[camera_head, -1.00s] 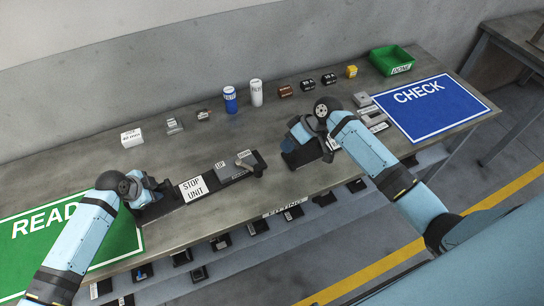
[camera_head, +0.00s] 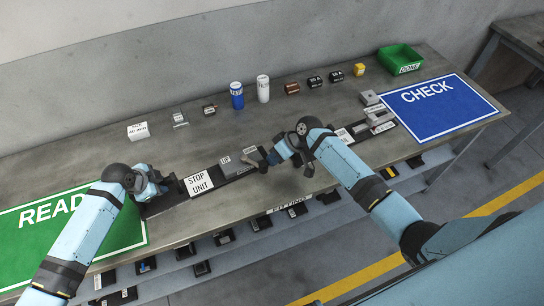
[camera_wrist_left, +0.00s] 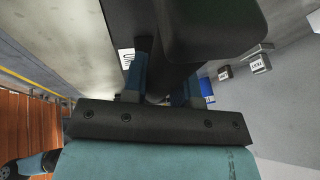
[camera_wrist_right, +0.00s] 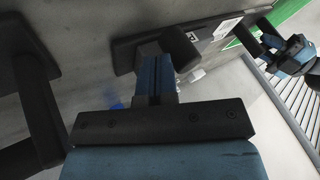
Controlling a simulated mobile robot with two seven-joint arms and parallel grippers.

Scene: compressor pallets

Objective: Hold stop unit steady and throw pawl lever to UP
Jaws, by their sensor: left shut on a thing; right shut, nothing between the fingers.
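The stop unit (camera_head: 198,183) is a long dark bar with a white "STOP UNIT" label, lying on the bench left of centre. Its grey block (camera_head: 237,165) carries an "UP" label, and the dark pawl lever (camera_head: 262,166) is at its right end. My left gripper (camera_head: 171,187) is shut on the left end of the stop unit; dark material (camera_wrist_left: 160,65) shows between its fingers in the left wrist view. My right gripper (camera_head: 275,158) is shut and empty, right beside the lever. In the right wrist view the closed fingertips are beside the lever's round knob (camera_wrist_right: 178,48); contact is unclear.
A green "READY" mat (camera_head: 50,225) lies at left, a blue "CHECK" mat (camera_head: 440,105) at right. Cans, boxes and small parts line the back of the bench. A green bin (camera_head: 400,58) stands at the back right. Grey parts lie just right of my right gripper.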

